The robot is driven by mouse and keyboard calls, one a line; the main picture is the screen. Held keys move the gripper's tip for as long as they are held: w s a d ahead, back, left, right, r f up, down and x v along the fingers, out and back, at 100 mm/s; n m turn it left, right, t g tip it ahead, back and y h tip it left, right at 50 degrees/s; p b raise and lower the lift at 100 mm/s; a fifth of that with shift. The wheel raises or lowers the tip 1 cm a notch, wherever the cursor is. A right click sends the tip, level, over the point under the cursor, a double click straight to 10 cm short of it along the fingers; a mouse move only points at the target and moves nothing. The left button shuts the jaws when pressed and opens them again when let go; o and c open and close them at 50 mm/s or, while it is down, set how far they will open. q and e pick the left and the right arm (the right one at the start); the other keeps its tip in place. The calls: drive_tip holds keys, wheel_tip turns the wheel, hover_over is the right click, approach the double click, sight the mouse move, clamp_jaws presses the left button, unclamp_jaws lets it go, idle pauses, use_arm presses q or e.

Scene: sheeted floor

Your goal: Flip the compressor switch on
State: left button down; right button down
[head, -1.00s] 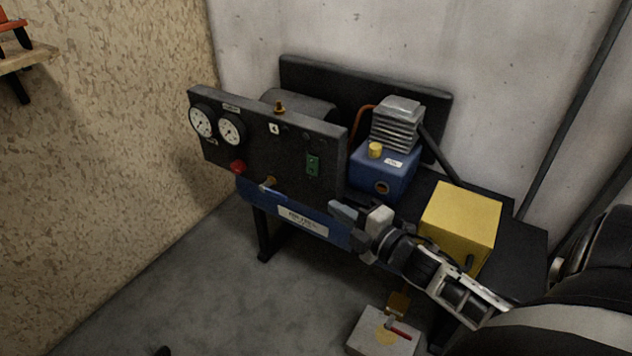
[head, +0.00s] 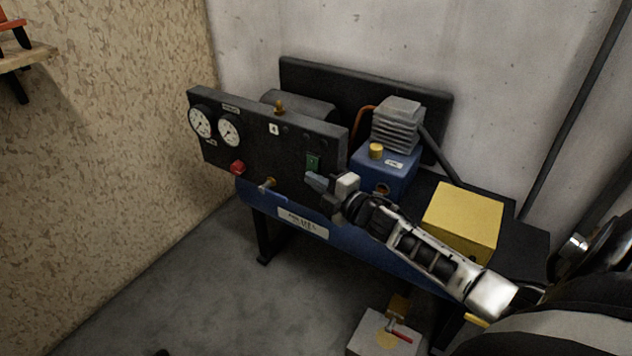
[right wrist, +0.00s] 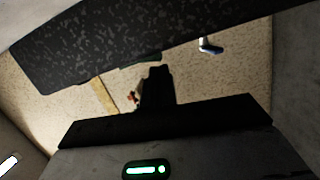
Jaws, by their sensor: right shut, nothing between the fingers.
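The compressor's black control panel (head: 265,150) carries a green switch (head: 313,161) near its right end. The lower part of the switch is hidden by my right gripper (head: 311,181), so its setting cannot be told. My right gripper is shut and empty, its tips just below the switch at the panel face; whether they touch cannot be told. In the right wrist view the shut fingers (right wrist: 158,85) point toward the dark panel (right wrist: 120,40), with a dark green patch (right wrist: 142,60) at its edge. My left gripper is not in view.
Left of the switch are a red knob (head: 237,167), a brass valve (head: 267,184) and two gauges (head: 229,131). A blue motor block (head: 385,170) and a yellow box (head: 462,222) stand behind my right arm. A grey box with a red lever (head: 383,336) is on the floor.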

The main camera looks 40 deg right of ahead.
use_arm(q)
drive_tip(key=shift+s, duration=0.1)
